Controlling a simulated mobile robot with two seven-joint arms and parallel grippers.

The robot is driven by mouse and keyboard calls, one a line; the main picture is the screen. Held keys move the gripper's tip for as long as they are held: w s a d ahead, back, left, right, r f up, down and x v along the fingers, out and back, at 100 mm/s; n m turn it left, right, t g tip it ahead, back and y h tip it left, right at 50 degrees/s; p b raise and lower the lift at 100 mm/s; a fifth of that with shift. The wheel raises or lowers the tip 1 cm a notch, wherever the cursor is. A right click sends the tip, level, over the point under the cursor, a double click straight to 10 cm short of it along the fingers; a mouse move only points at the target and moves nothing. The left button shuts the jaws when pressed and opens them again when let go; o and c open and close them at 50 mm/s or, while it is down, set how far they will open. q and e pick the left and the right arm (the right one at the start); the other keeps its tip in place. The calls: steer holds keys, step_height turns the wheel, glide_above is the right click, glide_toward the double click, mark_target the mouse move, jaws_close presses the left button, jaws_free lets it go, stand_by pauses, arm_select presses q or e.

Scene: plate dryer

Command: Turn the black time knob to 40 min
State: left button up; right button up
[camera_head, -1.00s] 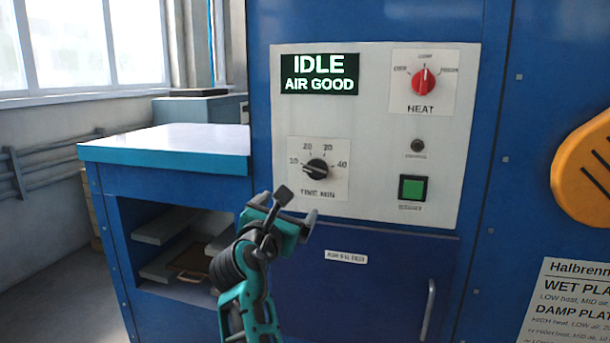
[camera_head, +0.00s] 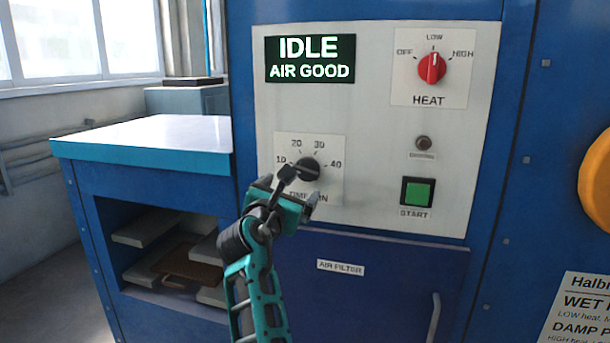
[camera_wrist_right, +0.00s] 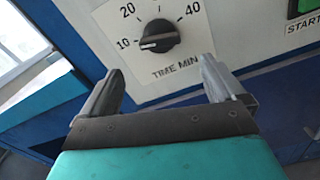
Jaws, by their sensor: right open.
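The black time knob (camera_head: 307,168) is on a white plate marked 10, 20, 30 and 40 on the control panel. In the right wrist view the knob (camera_wrist_right: 160,36) shows a white mark on its left, pointing toward 10. My right gripper (camera_head: 297,188) is just in front of and below the knob, partly covering the TIME MIN label in the head view. In the right wrist view my right gripper (camera_wrist_right: 160,68) is open and empty, its fingers spread wider than the knob, which lies beyond the tips. My left gripper is not in view.
The display (camera_head: 310,60) reads IDLE, AIR GOOD. A red heat knob (camera_head: 432,68) points to LOW, above a green start button (camera_head: 418,192). Below the panel is a blue air filter door (camera_head: 390,275) with a handle (camera_head: 433,318). A side bench (camera_head: 150,142) stands at left.

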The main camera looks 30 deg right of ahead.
mark_target(303, 176)
steer(key=b+x, duration=0.1)
steer(key=x, duration=0.9)
steer(key=shift+w+d+b, duration=0.15)
steer(key=shift+w+b, duration=0.1)
steer(key=shift+b, duration=0.05)
steer(key=shift+c, duration=0.4)
steer(key=c, duration=0.9)
